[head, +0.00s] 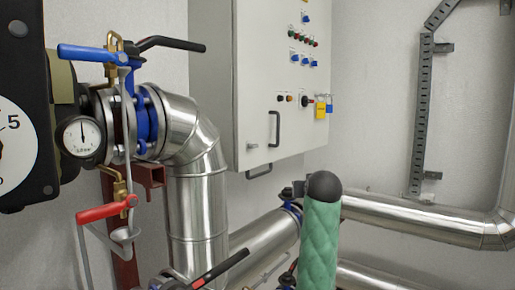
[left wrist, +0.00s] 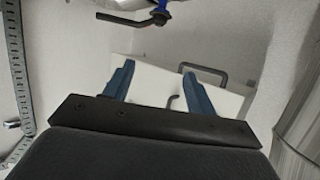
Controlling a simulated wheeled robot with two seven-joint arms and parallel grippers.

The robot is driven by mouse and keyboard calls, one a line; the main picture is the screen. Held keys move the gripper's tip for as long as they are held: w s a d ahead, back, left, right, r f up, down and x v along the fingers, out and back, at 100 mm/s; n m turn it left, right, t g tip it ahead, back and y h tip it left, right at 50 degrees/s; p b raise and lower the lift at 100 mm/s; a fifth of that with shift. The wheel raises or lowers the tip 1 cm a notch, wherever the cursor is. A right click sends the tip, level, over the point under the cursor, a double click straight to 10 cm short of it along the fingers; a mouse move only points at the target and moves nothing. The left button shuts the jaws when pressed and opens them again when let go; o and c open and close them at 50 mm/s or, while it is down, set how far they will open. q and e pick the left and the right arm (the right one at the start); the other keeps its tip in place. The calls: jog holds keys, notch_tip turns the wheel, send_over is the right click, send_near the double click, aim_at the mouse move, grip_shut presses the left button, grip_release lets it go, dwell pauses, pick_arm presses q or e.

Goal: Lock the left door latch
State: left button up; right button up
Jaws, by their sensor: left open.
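The grey cabinet (head: 250,60) hangs on the wall in the head view. Its front carries a dark bar handle (head: 274,129). A small pale latch (head: 252,146) sits low on the front, left of that handle. In the left wrist view, my left gripper (left wrist: 158,70) has its two blue fingers spread apart with nothing held between them. Beyond the fingers is a pale cabinet surface (left wrist: 150,84) with a grey bar handle (left wrist: 208,70). A small dark curved hook (left wrist: 173,101) shows between the fingers; I cannot tell if they touch it. Neither gripper shows in the head view.
A large silver pipe (head: 195,150) with blue-levered valve (head: 90,54) and a red lever (head: 105,212) stands left of the cabinet. A green quilted, dark-topped shape (head: 320,230) rises in front. Silver pipes (head: 430,220) run below right. Yellow and blue padlocks (head: 321,107) hang on the front.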

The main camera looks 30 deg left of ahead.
pick_arm(q)
jog(key=w+a+r+n+g+y, duration=0.2)
jog(key=a+r+n+g+y, duration=0.15)
jog(key=a+r, duration=0.4)
jog(key=n+g+y, duration=0.7)
send_near(256, 145)
jog(key=a, duration=0.2)
jog(key=shift+t, duration=0.25)
jog(key=a+p, duration=0.1)
jog(key=a, duration=0.1)
jog(key=a+p, duration=0.1)
jog(key=a, duration=0.2)
jog(key=a+p, duration=0.1)
jog(key=a, duration=0.1)
jog(key=shift+w+a+r, duration=0.1)
jog(key=shift+w+a, duration=0.1)
jog(key=shift+w, duration=0.15)
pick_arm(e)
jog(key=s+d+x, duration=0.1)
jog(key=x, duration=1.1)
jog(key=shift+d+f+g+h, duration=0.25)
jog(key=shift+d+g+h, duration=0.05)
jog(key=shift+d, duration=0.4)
pick_arm(q)
jog(key=c, duration=1)
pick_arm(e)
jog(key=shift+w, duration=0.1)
